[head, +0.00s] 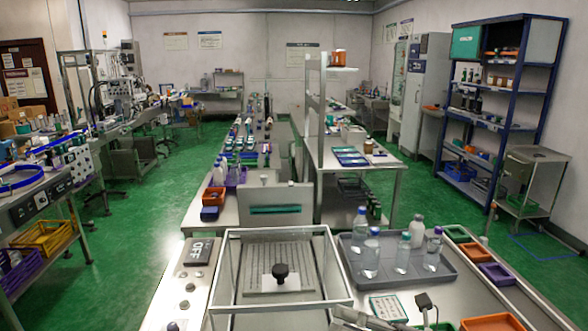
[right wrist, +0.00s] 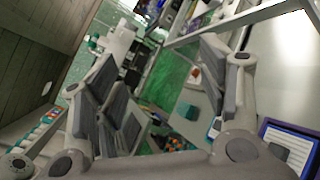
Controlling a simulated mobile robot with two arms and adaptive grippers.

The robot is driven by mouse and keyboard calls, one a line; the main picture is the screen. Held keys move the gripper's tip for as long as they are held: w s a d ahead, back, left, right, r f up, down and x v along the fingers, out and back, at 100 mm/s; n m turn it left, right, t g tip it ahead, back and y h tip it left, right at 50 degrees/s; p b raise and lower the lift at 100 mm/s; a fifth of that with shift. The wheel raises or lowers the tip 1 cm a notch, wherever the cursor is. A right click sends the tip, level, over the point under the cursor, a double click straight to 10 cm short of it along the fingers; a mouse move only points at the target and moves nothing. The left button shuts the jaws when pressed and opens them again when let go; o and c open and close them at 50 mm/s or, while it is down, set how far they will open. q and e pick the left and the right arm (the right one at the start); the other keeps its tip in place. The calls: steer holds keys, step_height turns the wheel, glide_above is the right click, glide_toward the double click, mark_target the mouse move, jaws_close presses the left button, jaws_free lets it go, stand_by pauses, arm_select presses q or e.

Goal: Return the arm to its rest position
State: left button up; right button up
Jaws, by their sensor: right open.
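My right gripper (right wrist: 160,85) is open in the right wrist view, its two grey fingers wide apart with nothing between them. In the head view only a grey part of my right arm shows at the bottom edge, right of the sleeve applicator. The sleeve applicator (head: 232,236) is a clear-walled, metal-framed box with a ribbed plate inside. A black knob (head: 280,271) stands on a pale block on that plate. My left gripper is in neither view.
A grey tray (head: 448,279) with several clear bottles stands right of the box. A panel with an OFF sign (head: 199,252) lies at its left. A small keypad-like device (head: 388,308), a dark handheld object (head: 423,301) and coloured bins (head: 497,274) are near the arm. Green floor lies beyond.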

steer(key=w+d+r+m+t+h, duration=0.1)
steer(key=d+m+t+h, duration=0.3)
steer(key=m, duration=0.5)
steer(key=w+d+r+m+t+h, duration=0.1)
steer(key=d+r+m+t+h, duration=0.1)
steer(key=m+t+h, duration=0.5)
steer(key=s+d+f+m+g+h, duration=0.3)
steer(key=d+f+m, duration=0.1)
steer(key=f+m, duration=0.35)
steer(key=s+d+f+m+g+h, duration=0.3)
steer(key=d+f+m, duration=0.1)
steer(key=f+m, duration=0.35)
steer(key=s+a+f+m+g+y, duration=0.1)
steer(key=s+f+m+g, duration=0.1)
steer(key=s+f+g, duration=0.35)
steer(key=s+a+f+m+g, duration=0.1)
steer(key=s+f+m+g, duration=0.1)
steer(key=s, duration=0.6)
steer(key=s+a+f+m+g+y, duration=0.1)
steer(key=s+a+f+m+g, duration=0.2)
steer(key=s, duration=0.4)
step_height(320, 180, down, 29)
steer(key=d+n+g, duration=0.1)
steer(key=n, duration=0.1)
steer(key=s+d+f+g+b, duration=0.1)
steer(key=s+d+f, duration=0.2)
steer(key=s+f, duration=1.3)
steer(key=shift+s+d+f+b, duration=0.2)
steer(key=shift+s+b, duration=0.15)
steer(key=shift+s, duration=0.4)
